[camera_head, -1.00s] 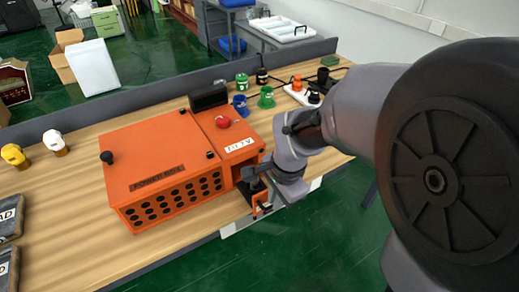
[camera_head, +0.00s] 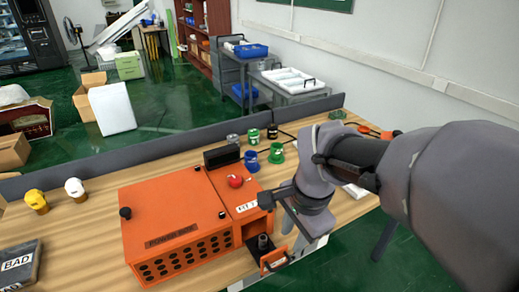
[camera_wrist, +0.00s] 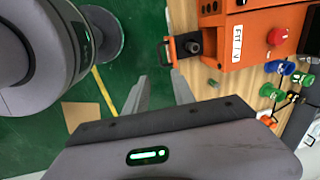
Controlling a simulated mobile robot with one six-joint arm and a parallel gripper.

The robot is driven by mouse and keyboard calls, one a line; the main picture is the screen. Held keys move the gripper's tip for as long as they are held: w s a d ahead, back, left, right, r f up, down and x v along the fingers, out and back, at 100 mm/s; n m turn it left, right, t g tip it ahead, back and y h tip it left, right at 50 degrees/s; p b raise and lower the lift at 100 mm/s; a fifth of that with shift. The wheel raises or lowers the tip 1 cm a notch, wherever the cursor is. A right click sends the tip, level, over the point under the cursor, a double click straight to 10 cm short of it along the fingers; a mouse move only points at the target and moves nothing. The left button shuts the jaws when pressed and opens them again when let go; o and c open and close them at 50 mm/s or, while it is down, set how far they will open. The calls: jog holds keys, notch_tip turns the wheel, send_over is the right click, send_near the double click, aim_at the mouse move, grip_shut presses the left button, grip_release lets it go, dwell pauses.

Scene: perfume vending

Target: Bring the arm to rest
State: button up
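My arm reaches in from the right in the head view, bent, with my gripper (camera_head: 268,200) beside the right end of the orange machine (camera_head: 175,215). In the wrist view my gripper (camera_wrist: 160,78) has its two grey fingers apart with nothing between them. The fingertips point toward the orange pull-out holder (camera_wrist: 171,50), with floor showing between them. A small dark cylinder (camera_wrist: 193,47) stands in that holder. The cylinder also shows in the head view (camera_head: 264,242), clear of the fingers.
A red button (camera_head: 235,181) tops the machine. Blue (camera_head: 251,161) and green (camera_head: 277,153) cups stand behind it. Yellow (camera_head: 36,201) and white (camera_head: 75,189) capped items stand left, near a dark BAD tray (camera_head: 18,268). A grey partition (camera_head: 110,162) runs along the table's back.

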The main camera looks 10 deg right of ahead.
jog(key=r, duration=0.2)
jog(key=shift+s+d+r, duration=0.1)
jog(key=shift+s+r, duration=0.1)
jog(key=shift+r, duration=0.1)
jog(key=shift+s, duration=0.1)
